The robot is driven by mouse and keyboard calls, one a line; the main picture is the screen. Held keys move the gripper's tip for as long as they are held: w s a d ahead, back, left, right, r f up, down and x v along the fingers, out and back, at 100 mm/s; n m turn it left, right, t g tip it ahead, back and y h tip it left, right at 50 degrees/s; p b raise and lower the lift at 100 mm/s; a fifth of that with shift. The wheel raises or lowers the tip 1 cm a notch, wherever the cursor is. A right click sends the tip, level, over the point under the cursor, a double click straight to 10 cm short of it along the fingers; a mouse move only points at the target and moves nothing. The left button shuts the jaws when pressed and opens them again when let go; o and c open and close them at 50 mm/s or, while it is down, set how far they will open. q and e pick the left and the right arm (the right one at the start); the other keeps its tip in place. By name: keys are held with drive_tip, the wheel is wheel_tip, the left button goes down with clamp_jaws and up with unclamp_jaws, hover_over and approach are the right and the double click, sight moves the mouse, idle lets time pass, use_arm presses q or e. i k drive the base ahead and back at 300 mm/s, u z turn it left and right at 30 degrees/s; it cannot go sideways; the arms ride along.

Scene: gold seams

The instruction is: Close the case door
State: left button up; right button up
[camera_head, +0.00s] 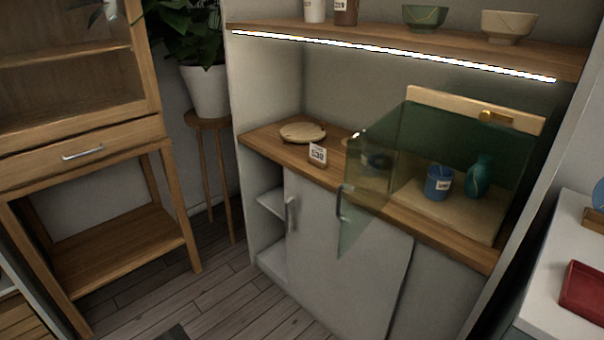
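A glass display case stands on the wooden counter (262,142) at the right, with a light wood top strip (440,97) and a brass piece at its back. Its glass door (352,222) stands open, swung out past the counter's front edge, with a dark handle (340,203) near its free edge. Inside the case are a blue jar (438,183) with a label and a teal vase (480,175). Neither of my grippers is in view.
A round wooden board (303,133) and a price card (318,154) stand left of the case. White cabinet doors (315,220) are below. A potted plant (205,90) on a stool and a wooden cabinet (85,150) stand left. Floor in front (215,300) is clear.

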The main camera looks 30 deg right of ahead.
sight(379, 191)
drive_tip(key=u, duration=0.25)
drive_tip(key=i, duration=1.4)
drive_tip(key=z, duration=2.65)
